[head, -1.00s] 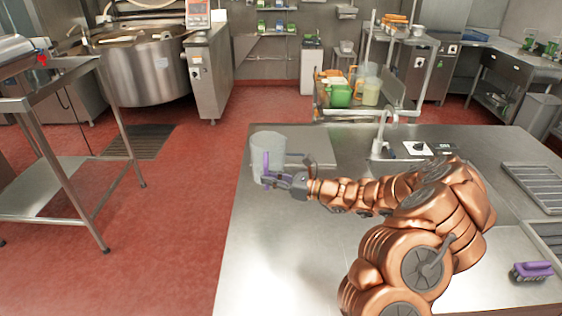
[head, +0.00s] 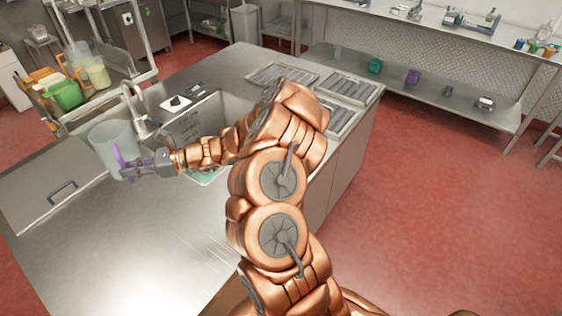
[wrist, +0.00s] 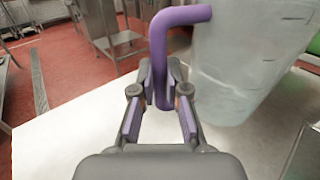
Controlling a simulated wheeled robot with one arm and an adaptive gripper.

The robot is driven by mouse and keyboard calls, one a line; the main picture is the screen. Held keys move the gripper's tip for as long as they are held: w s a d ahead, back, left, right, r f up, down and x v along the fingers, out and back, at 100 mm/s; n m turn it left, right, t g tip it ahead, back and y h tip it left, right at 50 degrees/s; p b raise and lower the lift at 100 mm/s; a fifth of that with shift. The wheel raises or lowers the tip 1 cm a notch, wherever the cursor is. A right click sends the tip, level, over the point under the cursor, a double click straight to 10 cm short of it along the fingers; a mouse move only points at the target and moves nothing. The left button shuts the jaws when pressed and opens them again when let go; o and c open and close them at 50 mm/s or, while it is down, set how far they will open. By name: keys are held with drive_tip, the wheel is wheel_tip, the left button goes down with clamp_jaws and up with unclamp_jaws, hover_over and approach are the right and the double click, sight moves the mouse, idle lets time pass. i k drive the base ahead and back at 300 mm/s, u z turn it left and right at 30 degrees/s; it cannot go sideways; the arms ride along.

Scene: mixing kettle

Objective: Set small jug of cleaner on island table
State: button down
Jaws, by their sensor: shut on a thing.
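The small jug (head: 110,147) is a clear, greyish vessel with a purple handle. My gripper (head: 128,168) is shut on the handle, and the jug is upright over the far left part of the steel island table (head: 140,245). In the wrist view the purple handle (wrist: 158,50) stands between the two fingers of my gripper (wrist: 160,85), with the jug body (wrist: 240,65) to the right. The pale table top (wrist: 60,145) lies below. I cannot tell whether the jug's base touches the table.
A faucet (head: 138,112) and a sink (head: 215,120) are close to the jug. A flat panel with a handle (head: 55,200) lies left of it. Drain trays (head: 340,92) are at the right end. The table's near part is clear. A cart with jugs (head: 75,85) stands behind.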

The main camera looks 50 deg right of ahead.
sight(170, 286)
drive_tip(key=z, duration=0.25)
drive_tip(key=k, duration=0.9)
drive_tip(key=u, duration=1.15)
